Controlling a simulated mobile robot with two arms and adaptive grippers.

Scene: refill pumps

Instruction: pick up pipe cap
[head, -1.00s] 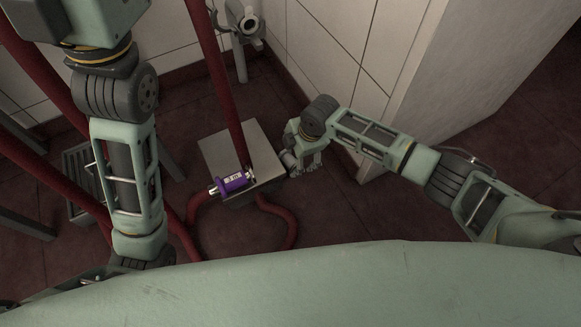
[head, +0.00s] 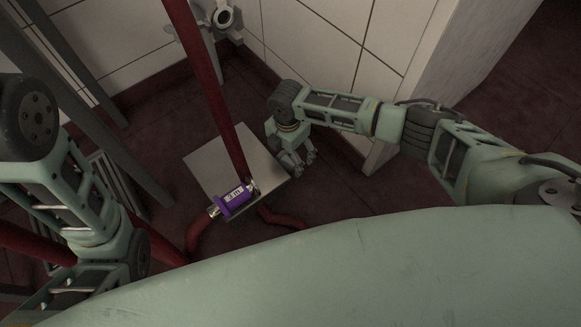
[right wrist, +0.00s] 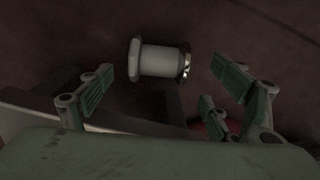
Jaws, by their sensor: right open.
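A pale grey-white cylindrical piece with a wider flange at its left end and a shiny metal ring at its right end, seemingly the pipe cap (right wrist: 162,60), shows in the right wrist view. It lies against the dark red floor. My right gripper (right wrist: 168,78) is open, with fingers to the left and right of the cap and not closed on it. In the head view my right gripper (head: 298,165) points down at the right edge of the grey block; I cannot make out the cap there. My left arm shows at the left, but its gripper is out of view.
A grey block (head: 212,160) stands on the floor with a purple labelled cylinder (head: 236,199) at its front edge. A red pipe (head: 212,85) rises from it and a red hose (head: 200,236) lies before it. A white tiled wall (head: 320,40) stands behind.

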